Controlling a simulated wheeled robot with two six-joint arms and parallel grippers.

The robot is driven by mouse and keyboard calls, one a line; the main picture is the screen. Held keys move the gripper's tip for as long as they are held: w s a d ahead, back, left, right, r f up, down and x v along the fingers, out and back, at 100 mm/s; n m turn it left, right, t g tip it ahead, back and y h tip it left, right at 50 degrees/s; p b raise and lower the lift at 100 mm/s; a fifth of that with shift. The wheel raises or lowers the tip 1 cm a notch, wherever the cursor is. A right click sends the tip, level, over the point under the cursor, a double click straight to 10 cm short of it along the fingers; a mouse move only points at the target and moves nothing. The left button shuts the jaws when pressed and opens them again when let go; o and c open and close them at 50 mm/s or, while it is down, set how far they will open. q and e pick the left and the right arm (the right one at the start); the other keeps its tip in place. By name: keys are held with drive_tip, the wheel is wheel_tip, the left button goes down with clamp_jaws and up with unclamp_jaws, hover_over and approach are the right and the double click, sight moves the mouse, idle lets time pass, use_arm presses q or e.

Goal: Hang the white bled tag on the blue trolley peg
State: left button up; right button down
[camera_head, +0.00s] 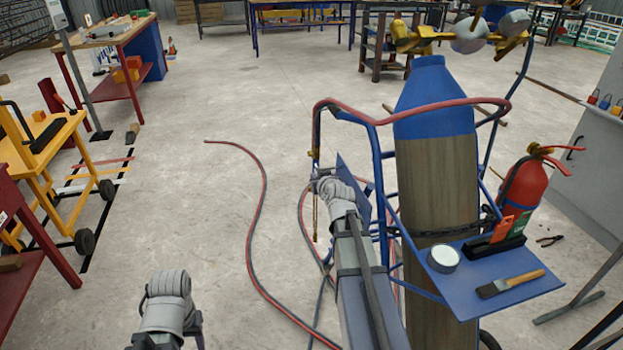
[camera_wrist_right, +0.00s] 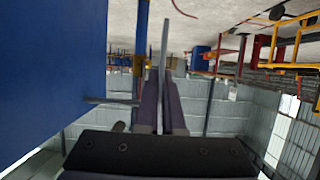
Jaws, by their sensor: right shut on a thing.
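My right gripper (camera_wrist_right: 164,108) is shut on a thin pale strip, the white bled tag (camera_wrist_right: 165,48) seen edge-on, in the right wrist view. The tag's face does not show. A large blue panel of the trolley fills the left of that view; a short grey peg (camera_wrist_right: 108,101) sticks out from it towards my fingers. The peg's tip is close to the fingers; I cannot tell if the tag touches it. In the head view my right gripper (camera_head: 322,176) is beside the trolley's blue plate (camera_head: 353,187), and the tag and peg are hidden. My left arm shows at lower left, its fingers hidden.
The trolley holds a tall blue-topped cylinder (camera_head: 437,100), a red hose (camera_head: 262,215) and a blue shelf (camera_head: 490,290) with a brush and tape roll. A fire extinguisher (camera_head: 524,185) stands to its right. The floor left of the trolley is mostly clear.

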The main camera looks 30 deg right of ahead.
drive_tip(key=shift+s+d+f+b, duration=0.15)
drive_tip(key=shift+s+d, duration=0.05)
drive_tip(key=shift+d, duration=0.55)
drive_tip(key=shift+s+d+f+b, duration=0.15)
drive_tip(key=shift+d, duration=0.55)
drive_tip(key=shift+d, duration=0.1)
drive_tip(key=c, duration=1)
unclamp_jaws()
drive_tip(key=shift+o, duration=0.2)
drive_tip(key=shift+s, duration=0.1)
drive_tip(key=p+v, duration=0.3)
drive_tip(key=v, duration=0.4)
drive_tip(key=shift+s, duration=0.3)
